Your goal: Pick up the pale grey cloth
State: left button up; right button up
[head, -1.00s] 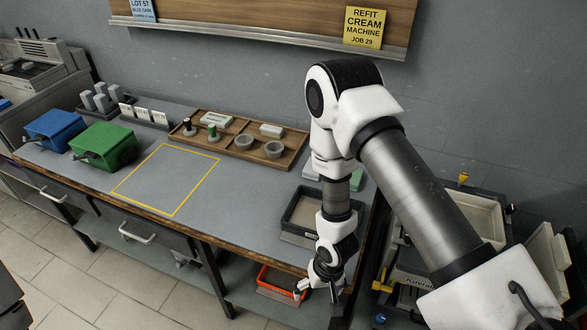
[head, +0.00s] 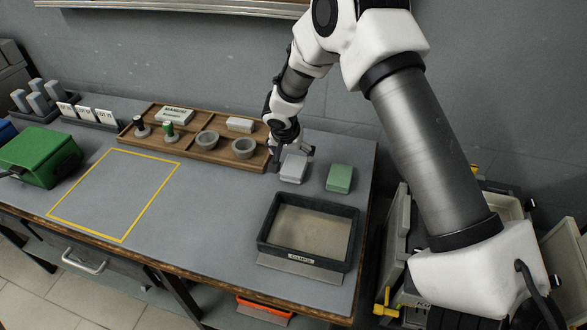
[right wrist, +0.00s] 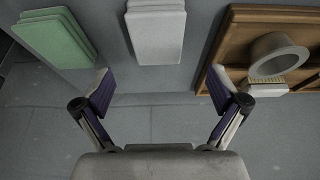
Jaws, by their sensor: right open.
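The pale grey cloth (head: 293,168) lies folded on the bench top, just right of the wooden tray. It also shows at the top middle of the right wrist view (right wrist: 155,32). My right gripper (head: 291,152) is close behind and above the cloth in the head view, partly hidden by its own arm. In the right wrist view my right gripper (right wrist: 161,95) is open and empty, with the cloth ahead of the gap between its fingers. I cannot tell the exact height between them. My left gripper is not in view.
A green folded cloth (head: 339,178) lies right of the grey one. The wooden tray (head: 191,154) with cups stands to the left. A dark bin (head: 264,242) stands in front. A yellow outlined area (head: 123,239) is empty. The wall (head: 180,55) is behind.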

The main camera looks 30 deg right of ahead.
aim_at(294, 165)
jog(key=shift+s+a+f, duration=0.1)
jog(key=shift+s+f+p, duration=0.2)
jog(key=shift+f+p, duration=0.05)
jog(key=shift+p, duration=0.15)
jog(key=p+x, duration=0.2)
jog(key=x, duration=0.4)
jog(key=shift+w, duration=0.15)
jog(key=shift+r, duration=0.1)
jog(key=shift+c, duration=1.3)
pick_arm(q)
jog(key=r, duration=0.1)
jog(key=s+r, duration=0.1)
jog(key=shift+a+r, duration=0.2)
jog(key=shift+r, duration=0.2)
pick_arm(e)
jog(key=c, duration=0.9)
